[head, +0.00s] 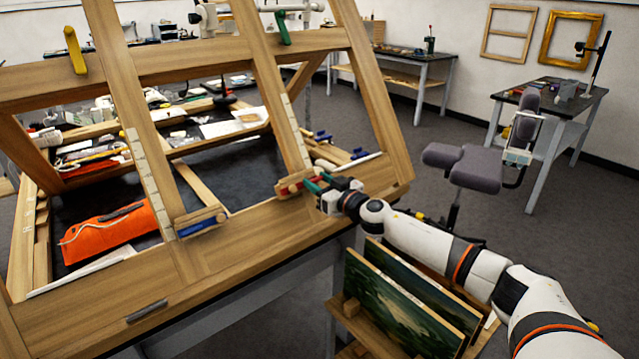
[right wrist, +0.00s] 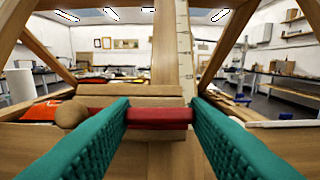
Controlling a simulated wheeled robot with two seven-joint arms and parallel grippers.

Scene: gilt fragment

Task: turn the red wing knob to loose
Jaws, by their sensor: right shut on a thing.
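The red wing knob (head: 290,189) is at the lower end of the right upright of the tilted wooden easel frame (head: 262,210). In the right wrist view, the knob (right wrist: 142,118) is a red bar lying level across the space between my fingers. My right gripper (head: 311,184) has green pads and is at the knob. In the right wrist view, its pads (right wrist: 158,114) touch the two ends of the bar, so it is shut on the knob. The fingers hide part of the knob in the head view. My left gripper is out of view.
A blue wing knob (head: 201,226) is on the left upright, with yellow (head: 75,50) and green (head: 283,29) ones higher up. Behind the frame, an orange bag (head: 108,233) lies on a dark table. Paintings (head: 385,310) stand in a rack below my right arm.

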